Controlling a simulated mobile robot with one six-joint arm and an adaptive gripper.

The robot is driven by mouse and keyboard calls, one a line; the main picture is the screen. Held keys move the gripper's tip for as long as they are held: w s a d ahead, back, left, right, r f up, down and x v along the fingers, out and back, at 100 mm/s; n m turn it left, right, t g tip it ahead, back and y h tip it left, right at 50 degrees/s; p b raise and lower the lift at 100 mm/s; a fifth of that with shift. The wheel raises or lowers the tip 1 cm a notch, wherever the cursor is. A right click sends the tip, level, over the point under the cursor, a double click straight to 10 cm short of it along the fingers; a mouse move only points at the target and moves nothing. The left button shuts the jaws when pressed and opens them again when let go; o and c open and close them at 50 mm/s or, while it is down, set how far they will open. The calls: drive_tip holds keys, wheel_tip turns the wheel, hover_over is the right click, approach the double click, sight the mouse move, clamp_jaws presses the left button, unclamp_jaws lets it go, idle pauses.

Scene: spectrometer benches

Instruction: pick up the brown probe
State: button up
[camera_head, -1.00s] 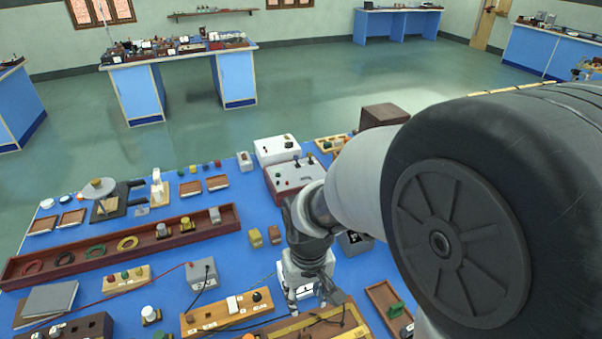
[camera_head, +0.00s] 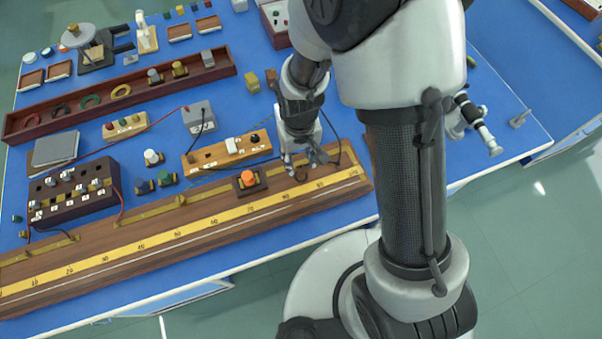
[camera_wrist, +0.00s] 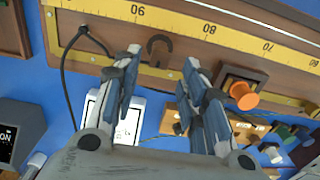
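A small dark brown hook-shaped piece (camera_wrist: 158,45), which may be the brown probe, lies on the wooden board with the yellow scale (camera_wrist: 125,60). The wrist view shows it just beyond and between my fingertips, apart from them. My gripper (camera_wrist: 162,62) is open, with nothing between its fingers. In the head view my gripper (camera_head: 306,160) hangs over the right end of the board (camera_head: 215,223), and the hook shows faintly below it. A brown block with an orange knob (camera_wrist: 242,96) sits on the board to the right of my fingers in the wrist view.
A black cable (camera_wrist: 64,75) runs from the board at the left of the wrist view. A white device (camera_wrist: 127,118) lies under my gripper. A wooden block with switches (camera_head: 228,150) and a dark socket box (camera_head: 72,192) stand near the board.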

sight(301, 168)
drive_tip(key=f, duration=0.1)
drive_tip(key=f+b, duration=0.1)
drive_tip(key=f, duration=0.2)
drive_tip(key=shift+s+d+f+b, duration=0.2)
drive_tip(key=shift+s+b, duration=0.1)
drive_tip(key=shift+b, duration=0.1)
drive_tip(key=shift+f, duration=0.45)
drive_tip(key=shift+r, duration=0.1)
clamp_jaws()
